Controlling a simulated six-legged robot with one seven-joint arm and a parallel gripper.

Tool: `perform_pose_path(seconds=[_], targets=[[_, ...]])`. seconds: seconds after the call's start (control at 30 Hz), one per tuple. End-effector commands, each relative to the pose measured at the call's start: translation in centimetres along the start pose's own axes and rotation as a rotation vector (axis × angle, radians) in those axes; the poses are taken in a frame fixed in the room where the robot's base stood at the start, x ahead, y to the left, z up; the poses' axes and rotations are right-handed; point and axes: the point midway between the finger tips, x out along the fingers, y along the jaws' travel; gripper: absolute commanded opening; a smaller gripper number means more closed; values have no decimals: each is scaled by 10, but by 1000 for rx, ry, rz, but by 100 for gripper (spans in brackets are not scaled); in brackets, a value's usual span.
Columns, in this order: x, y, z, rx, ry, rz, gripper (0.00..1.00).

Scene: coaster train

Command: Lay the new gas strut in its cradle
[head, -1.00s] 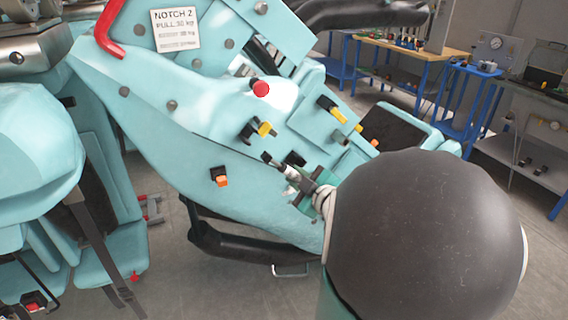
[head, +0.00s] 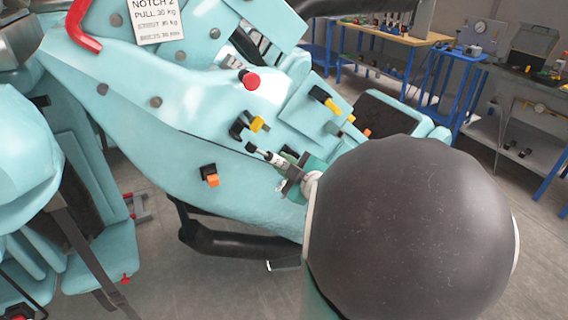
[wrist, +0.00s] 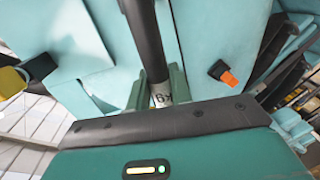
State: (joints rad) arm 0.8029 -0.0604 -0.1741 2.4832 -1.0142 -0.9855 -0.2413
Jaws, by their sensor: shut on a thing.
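The gas strut shows in the wrist view (wrist: 145,35) as a black tube with a pale label, running up between my fingers. In the head view its silver end (head: 268,157) sticks out up and left of my gripper (head: 290,178), which is shut on it. The strut is just in front of the pale-blue seat side. A black clip with a yellow latch (head: 247,124) is just beyond the strut's end. A black clip with an orange latch (head: 210,175) is to the left. I cannot tell which fittings form the cradle. My arm hides the strut's other end.
A red button (head: 249,80) sits above the clips, and another yellow-latched clip (head: 324,99) is up right. A black bar (head: 235,243) runs under the seat side. Blue-legged workbenches (head: 395,40) stand behind. Open floor shows below.

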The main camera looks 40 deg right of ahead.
Motion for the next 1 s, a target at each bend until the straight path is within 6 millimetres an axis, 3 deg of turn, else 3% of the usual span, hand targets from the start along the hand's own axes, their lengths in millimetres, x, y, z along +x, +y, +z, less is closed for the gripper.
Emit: perform_pose_path(seconds=[0.6,1.0], targets=[[51,8,0,-1,2,1,0],[59,10,-1,-1,1,1,0]])
